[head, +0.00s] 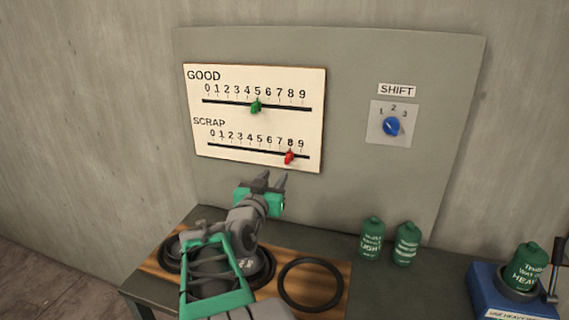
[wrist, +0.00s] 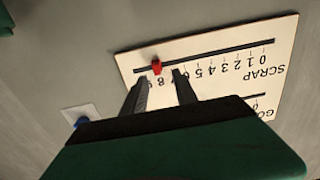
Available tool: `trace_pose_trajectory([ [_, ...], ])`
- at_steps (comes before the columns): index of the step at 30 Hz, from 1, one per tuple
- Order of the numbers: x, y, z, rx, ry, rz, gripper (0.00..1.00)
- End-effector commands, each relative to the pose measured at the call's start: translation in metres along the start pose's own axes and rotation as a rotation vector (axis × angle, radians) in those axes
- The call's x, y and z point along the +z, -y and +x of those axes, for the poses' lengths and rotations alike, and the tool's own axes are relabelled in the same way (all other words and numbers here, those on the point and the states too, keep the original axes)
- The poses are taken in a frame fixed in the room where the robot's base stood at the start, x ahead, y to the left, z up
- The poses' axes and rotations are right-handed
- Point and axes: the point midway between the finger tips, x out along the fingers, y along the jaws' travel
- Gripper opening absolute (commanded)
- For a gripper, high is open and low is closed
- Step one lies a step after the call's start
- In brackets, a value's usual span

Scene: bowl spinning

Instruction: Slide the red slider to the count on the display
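The red slider (head: 289,157) sits on the lower SCRAP slot of a cream panel (head: 262,125), at about the 8. It also shows in the wrist view (wrist: 157,67), where the panel appears upside down. The green slider (head: 256,106) sits at about the 5 on the upper GOOD slot. My gripper (head: 271,180) is below the panel, a little left of the red slider in the head view. Its two fingers are apart with nothing between them. In the wrist view, the gripper (wrist: 160,80) has its fingertips either side of the red slider's line, short of it. I see no separate count display.
A blue SHIFT dial (head: 392,126) is on the wall board to the right, pointing between marks I cannot read surely. Green canisters (head: 372,238) stand on the bench. Another canister (head: 526,266) stands on a blue scale (head: 490,290). Black rings (head: 311,262) lie on a wooden board.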

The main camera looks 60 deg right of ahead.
Motion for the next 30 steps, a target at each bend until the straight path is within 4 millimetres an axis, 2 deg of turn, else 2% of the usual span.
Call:
trace_pose_trajectory([
  [1,-0.005,-0.008,0.005,0.018,-0.024,-0.001,0.35],
  [3,-0.009,-0.011,0.012,0.024,-0.036,-0.001,0.35],
  [12,-0.011,-0.011,0.067,0.021,-0.032,-0.002,0.35],
  [15,-0.010,-0.011,0.077,0.019,-0.033,-0.002,0.35],
  [24,-0.009,-0.010,0.081,0.017,-0.034,-0.001,0.34],
  [30,-0.009,-0.010,0.081,0.017,-0.033,-0.001,0.17],
])
